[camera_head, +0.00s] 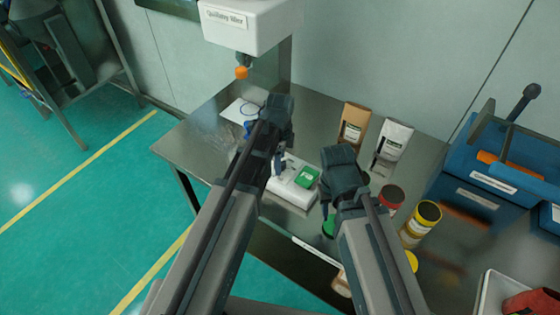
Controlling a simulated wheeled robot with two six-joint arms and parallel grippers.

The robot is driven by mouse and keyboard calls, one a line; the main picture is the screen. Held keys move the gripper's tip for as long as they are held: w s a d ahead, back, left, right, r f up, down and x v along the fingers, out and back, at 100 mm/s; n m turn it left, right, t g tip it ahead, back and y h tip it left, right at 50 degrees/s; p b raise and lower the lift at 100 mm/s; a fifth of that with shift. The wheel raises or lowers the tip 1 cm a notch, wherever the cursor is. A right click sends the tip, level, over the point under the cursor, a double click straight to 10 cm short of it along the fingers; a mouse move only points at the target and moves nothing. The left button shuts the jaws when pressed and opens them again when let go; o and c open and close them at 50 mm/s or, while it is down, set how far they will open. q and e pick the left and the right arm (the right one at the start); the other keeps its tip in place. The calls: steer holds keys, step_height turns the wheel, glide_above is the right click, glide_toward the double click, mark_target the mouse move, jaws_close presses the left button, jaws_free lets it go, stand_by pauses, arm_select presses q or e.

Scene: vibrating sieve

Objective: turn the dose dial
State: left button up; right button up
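A white dispenser head (245,25) with a printed label is at the top centre, above the steel table (210,160). A small orange knob-like part (241,72) hangs below it on a dark stem; it may be the dose dial, but no mark on it confirms this. My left gripper (278,112) is over the table, below and right of the orange part and apart from it. My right gripper (338,165) is lower and further right, over the table. Both are seen from behind, so their finger gaps are hidden.
A white device (286,190) with a green panel (306,177) lies between my arms. Brown (353,125) and white (393,140) bags stand behind. Red-lidded (391,195) and yellow (426,217) jars and a blue machine (485,175) are right. White paper (238,112) lies left.

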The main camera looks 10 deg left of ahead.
arm_select(q)
jaws_close()
steer(key=n, duration=0.9)
steer(key=shift+n, duration=0.3)
steer(key=n, duration=0.4)
steer(key=shift+n, duration=2.1)
